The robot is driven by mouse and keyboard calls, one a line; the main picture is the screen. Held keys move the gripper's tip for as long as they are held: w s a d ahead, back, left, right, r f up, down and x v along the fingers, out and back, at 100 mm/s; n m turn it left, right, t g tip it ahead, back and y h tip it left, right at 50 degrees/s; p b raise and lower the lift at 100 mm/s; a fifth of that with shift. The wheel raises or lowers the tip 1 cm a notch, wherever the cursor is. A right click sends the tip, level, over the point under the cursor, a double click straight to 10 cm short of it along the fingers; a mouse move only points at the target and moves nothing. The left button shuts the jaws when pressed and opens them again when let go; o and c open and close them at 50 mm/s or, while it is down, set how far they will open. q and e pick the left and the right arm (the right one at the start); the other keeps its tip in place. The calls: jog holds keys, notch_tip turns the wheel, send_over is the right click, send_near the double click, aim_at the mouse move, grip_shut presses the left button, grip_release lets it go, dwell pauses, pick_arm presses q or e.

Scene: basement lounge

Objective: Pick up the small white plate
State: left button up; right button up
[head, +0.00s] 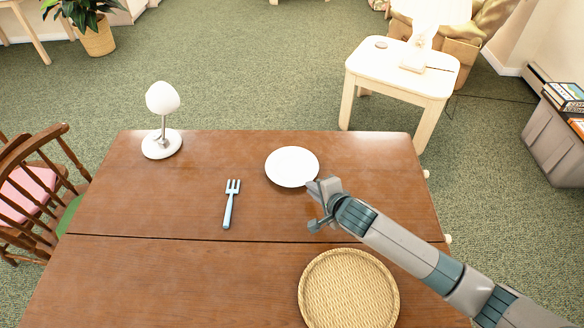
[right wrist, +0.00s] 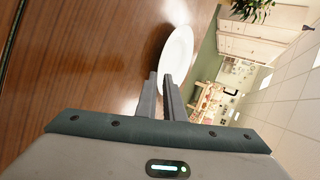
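The small white plate (head: 292,167) is round and sits at the far middle of the brown wooden table, apparently flat. My right gripper (head: 319,188) is at the plate's near right rim. In the right wrist view the two fingers (right wrist: 161,76) are close together with a narrow gap. The plate (right wrist: 177,55) shows just beyond and between them, and its rim appears pinched there. Whether the plate is clear of the table cannot be told. My left gripper is not in view.
A blue fork (head: 231,204) lies left of the plate. A round woven tray (head: 349,290) lies at the near right, below my right arm. The wooden table (head: 150,210) is bare in between.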

jog(key=shift+w, duration=0.15)
jog(key=shift+w+a+f+p, duration=0.25)
jog(key=shift+w+f+p, duration=0.15)
jog(key=shift+w, duration=0.1)
jog(key=shift+p+x, duration=0.4)
jog(key=shift+x, duration=1.4)
jog(key=shift+f, duration=0.1)
jog(key=shift+s, duration=0.1)
grip_shut()
